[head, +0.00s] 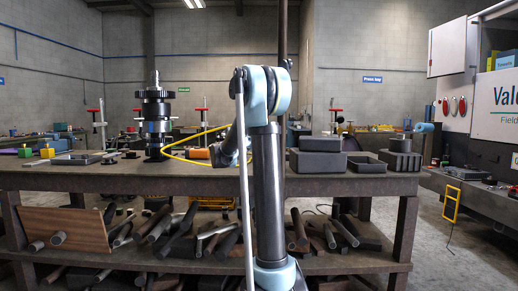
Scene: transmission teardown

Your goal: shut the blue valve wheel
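I cannot make out a blue valve wheel in the head view. A dark stack of gears on a shaft (154,110) stands upright on the workbench (110,178), left of my arm, with a bluish band around its middle. My arm rises in the centre and bends at its light-blue elbow. A dark lower part of it comes down left of the upright link, over the bench. My gripper's fingers cannot be made out, and the upright link hides part of the bench behind it.
A yellow hose (205,133) loops beside an orange cylinder (197,153). Grey bins (318,162) stand right of my arm. Green and yellow blocks (47,152) sit at the bench's left. Metal bars (190,235) crowd the lower shelf.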

